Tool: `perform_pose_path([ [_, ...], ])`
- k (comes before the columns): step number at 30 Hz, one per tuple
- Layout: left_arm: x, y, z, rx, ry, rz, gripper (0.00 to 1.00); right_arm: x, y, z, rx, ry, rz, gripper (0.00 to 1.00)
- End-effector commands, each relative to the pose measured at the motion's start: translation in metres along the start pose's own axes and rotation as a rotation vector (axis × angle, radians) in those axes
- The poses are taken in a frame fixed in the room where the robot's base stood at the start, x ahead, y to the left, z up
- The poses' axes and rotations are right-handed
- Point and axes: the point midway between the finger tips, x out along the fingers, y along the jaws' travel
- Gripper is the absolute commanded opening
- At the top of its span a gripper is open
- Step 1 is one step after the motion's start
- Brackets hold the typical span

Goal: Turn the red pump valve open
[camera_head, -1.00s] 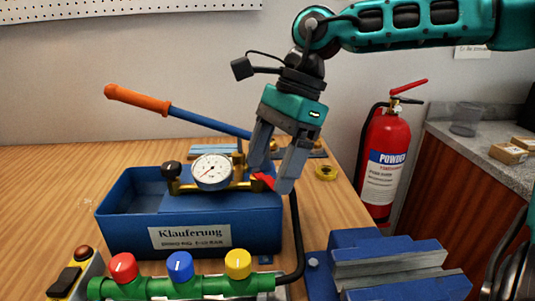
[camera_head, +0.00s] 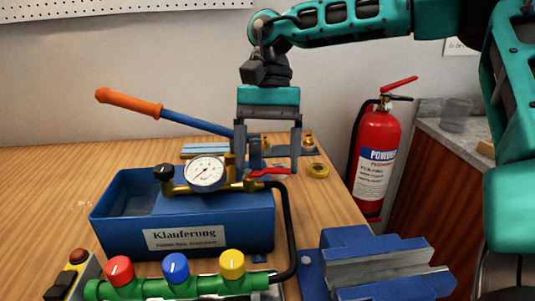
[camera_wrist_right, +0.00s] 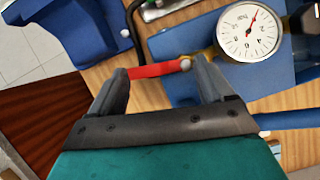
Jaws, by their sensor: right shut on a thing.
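The red pump valve is a small red lever (camera_head: 268,173) at the right end of the brass fitting beside the pressure gauge (camera_head: 205,171). My right gripper (camera_head: 270,163) points straight down over it, its fingers well apart, one by each end of the lever. In the right wrist view the lever (camera_wrist_right: 158,70) spans the gap between the fingertips, and the gripper is shut on it lengthwise. The lever lies roughly level, pointing right in the head view. The blue pump tank (camera_head: 245,222) stands below. My left gripper is not in view.
The orange-handled pump lever (camera_head: 130,102) slants behind the tank. A black hose (camera_head: 291,225) runs down beside the valve. A green manifold with coloured knobs (camera_head: 175,288) and a blue vise (camera_head: 375,265) are in front.

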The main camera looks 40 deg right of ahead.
Motion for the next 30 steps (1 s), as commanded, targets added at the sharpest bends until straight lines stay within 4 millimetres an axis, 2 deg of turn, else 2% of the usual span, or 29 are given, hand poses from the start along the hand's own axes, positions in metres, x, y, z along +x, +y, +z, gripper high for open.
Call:
perform_pose_path([
  [12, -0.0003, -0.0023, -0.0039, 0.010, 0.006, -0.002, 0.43, -0.0036, -0.0034, -0.0054, -0.184, 0.005, 0.073, 0.50],
  [29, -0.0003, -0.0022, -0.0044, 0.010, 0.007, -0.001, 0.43, -0.0039, -0.0037, -0.0061, -0.213, 0.005, 0.084, 0.50],
  [30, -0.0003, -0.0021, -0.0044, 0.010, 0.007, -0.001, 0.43, -0.0039, -0.0037, -0.0061, -0.213, 0.005, 0.084, 0.83],
])
